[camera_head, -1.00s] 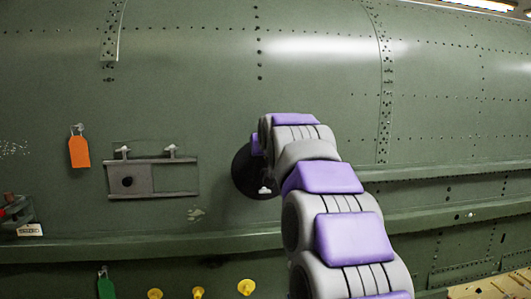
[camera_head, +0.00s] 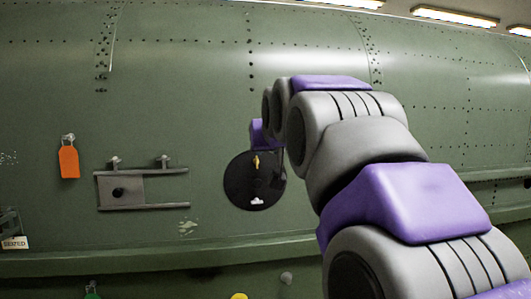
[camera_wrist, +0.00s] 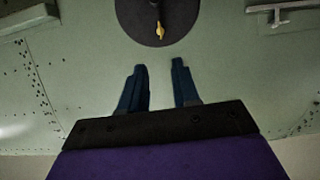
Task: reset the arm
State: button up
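My arm, grey with purple covers, reaches up and forward from the lower right in the head view. My gripper (camera_wrist: 160,72) shows in the wrist view as two dark blue fingers, apart, with nothing between them. In the head view the fingers are hidden behind the arm. A round black disc (camera_head: 238,190) with a small yellow piece (camera_head: 256,162) is on the green fuselage. In the wrist view the disc (camera_wrist: 135,22) and yellow piece (camera_wrist: 158,30) lie past the fingertips, apart from them.
The green fuselage wall (camera_head: 190,100) fills the background. A bracket plate (camera_head: 120,190) with rails is left of the disc. An orange tag (camera_head: 68,162) hangs further left, and a "SEIZED" label (camera_head: 14,243) sits low at the far left. A ledge (camera_head: 130,260) runs along below.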

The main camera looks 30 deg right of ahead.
jog(key=shift+s, duration=0.15)
dwell(0.4)
jog(key=s+a+f+n+g+y+b, duration=0.1)
jog(key=s+a+f+g+b, duration=0.15)
jog(key=f, duration=0.85)
jog(key=s+a+f+g+y+b, duration=0.1)
jog(key=s+a+f+g+b, duration=0.2)
jog(key=f, duration=0.8)
jog(key=s+a+f+n+g+y+b, duration=0.15)
jog(key=s+a+f, duration=0.3)
jog(key=f, duration=0.75)
jog(key=s+a+f+g+b, duration=0.2)
jog(key=s+f+g+b, duration=0.1)
jog(key=s+f, duration=0.9)
jog(key=s+a+f+g+b, duration=0.3)
jog(key=s+f+g+b, duration=0.1)
jog(key=s+f, duration=0.9)
jog(key=shift+f+g, duration=0.4)
jog(key=shift+f, duration=0.35)
jog(key=shift+w+n, duration=0.1)
jog(key=shift+n, duration=0.15)
